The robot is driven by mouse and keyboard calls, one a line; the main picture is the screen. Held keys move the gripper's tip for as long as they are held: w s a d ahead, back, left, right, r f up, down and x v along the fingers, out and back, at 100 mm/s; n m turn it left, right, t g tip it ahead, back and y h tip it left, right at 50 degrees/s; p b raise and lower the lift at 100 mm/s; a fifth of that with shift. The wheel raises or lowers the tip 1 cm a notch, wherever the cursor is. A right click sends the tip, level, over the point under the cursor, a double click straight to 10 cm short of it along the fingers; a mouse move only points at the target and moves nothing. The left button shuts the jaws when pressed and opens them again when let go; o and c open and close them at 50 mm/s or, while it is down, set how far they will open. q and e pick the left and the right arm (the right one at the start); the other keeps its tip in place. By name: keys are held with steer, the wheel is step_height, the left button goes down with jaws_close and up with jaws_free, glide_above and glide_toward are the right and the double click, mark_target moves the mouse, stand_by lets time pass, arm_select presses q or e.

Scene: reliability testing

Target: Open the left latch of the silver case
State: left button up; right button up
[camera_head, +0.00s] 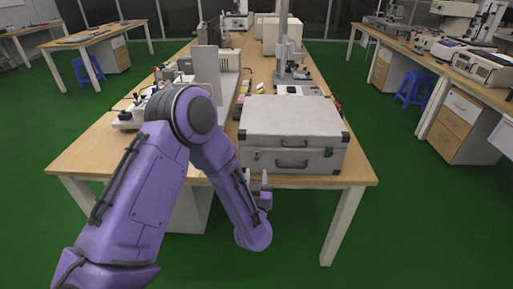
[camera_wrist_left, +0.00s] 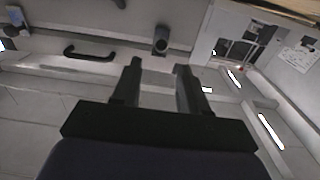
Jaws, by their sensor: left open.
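The silver case (camera_head: 292,120) lies closed near the front edge of the table, with dark corners and a dark handle (camera_head: 291,163) on its front. The left latch (camera_head: 256,155) is a small fitting on the front, left of the handle; its exact state is too small to tell. My left gripper (camera_head: 257,177) is close in front of the case's lower left front. In the left wrist view its two fingers (camera_wrist_left: 159,68) are apart and empty. A dark round fitting (camera_wrist_left: 160,40) shows just beyond and between the fingertips, with the handle (camera_wrist_left: 88,53) left of it. My right gripper is not in view.
The wooden table (camera_head: 350,172) has some bare top right of the case. A grey upright panel and equipment (camera_head: 207,70) stand behind on the left. A stand (camera_head: 283,60) rises behind the case. Side benches with instruments and blue stools stand farther off.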

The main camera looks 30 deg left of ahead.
mark_target(257, 159)
arm_select(q)
steer(key=p+x, duration=0.1)
steer(key=x, duration=0.8)
steer(key=shift+f, duration=0.2)
steer(key=shift+f, duration=0.1)
jaws_close()
